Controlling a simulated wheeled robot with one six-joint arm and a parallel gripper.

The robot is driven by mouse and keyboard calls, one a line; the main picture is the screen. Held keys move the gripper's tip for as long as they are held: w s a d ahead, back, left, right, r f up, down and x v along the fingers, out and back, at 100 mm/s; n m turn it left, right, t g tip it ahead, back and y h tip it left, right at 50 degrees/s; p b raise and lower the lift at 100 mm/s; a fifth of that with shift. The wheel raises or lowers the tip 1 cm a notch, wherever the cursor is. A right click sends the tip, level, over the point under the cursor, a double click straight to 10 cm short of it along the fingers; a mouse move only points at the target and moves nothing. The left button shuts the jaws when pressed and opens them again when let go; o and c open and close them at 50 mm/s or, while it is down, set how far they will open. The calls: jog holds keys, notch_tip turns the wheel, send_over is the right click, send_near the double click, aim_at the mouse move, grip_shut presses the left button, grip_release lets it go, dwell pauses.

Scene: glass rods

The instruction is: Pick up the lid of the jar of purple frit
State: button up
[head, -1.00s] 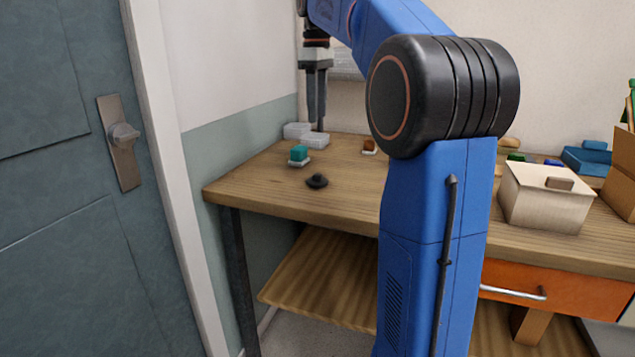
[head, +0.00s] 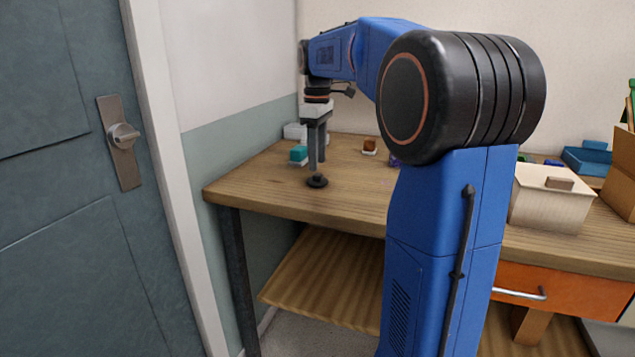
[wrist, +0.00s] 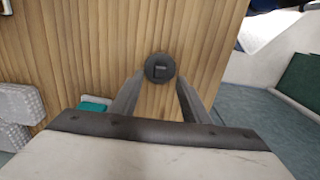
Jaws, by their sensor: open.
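A small black round lid with a raised knob (head: 317,182) lies on the wooden table near its left end. It also shows in the wrist view (wrist: 160,67), just beyond the fingertips and roughly centred between them. My gripper (head: 317,166) points down above the lid, open and empty; its fingers also show in the wrist view (wrist: 160,80). A small purple thing (head: 394,161) shows at the left edge of my arm, mostly hidden by it; I cannot tell whether it is the jar of purple frit.
A teal block on a white base (head: 298,154) stands close behind and left of my gripper. Pale clear boxes (head: 294,131) are at the back left. A brown block (head: 369,146) sits farther back; a wooden box (head: 551,205) is at right.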

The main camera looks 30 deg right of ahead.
aim_at(317, 174)
jog(key=shift+f, duration=1.95)
jog(key=shift+c, duration=0.3)
grip_shut()
jog(key=shift+r, duration=0.15)
